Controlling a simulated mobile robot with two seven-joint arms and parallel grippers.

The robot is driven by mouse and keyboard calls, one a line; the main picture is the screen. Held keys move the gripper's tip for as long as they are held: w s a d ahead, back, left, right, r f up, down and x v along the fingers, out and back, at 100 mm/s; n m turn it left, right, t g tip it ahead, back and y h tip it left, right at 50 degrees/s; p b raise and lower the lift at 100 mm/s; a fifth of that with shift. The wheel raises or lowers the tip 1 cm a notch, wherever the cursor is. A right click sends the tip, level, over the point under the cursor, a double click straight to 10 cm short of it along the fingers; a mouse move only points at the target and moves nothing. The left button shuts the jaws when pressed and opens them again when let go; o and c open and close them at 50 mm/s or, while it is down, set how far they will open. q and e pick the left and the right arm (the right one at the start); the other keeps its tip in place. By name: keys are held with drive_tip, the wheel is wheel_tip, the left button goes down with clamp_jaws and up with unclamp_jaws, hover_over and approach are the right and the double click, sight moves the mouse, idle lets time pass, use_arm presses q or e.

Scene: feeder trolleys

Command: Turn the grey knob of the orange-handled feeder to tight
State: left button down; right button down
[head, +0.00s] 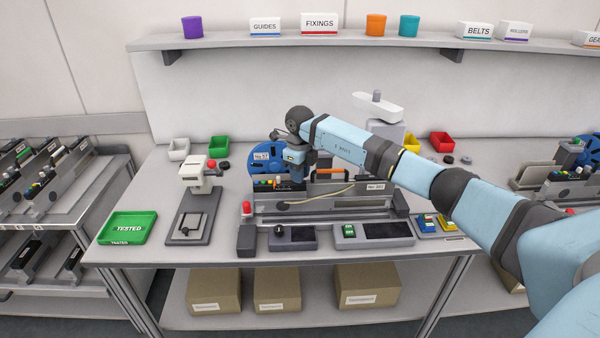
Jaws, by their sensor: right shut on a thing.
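The orange-handled feeder (345,191) sits in the grey fixture at the middle of the bench. Its orange handle (331,171) shows just right of my right gripper. My right gripper (294,179) points down at the feeder's top, left of the handle, and is shut on a small part there. That part looks to be the grey knob, but the fingers hide it, so its setting cannot be read. My left gripper is not in view.
A blue reel (266,156) stands behind the feeder's left end. A red button (246,207) is at the fixture's left. A grey press (195,195) and a green tray (127,228) lie further left. My right arm covers the bench's right rear.

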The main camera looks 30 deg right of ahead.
idle(0.6)
drive_tip(key=c, duration=1)
unclamp_jaws()
wheel_tip(320, 180, up, 14)
drive_tip(key=b, duration=0.1)
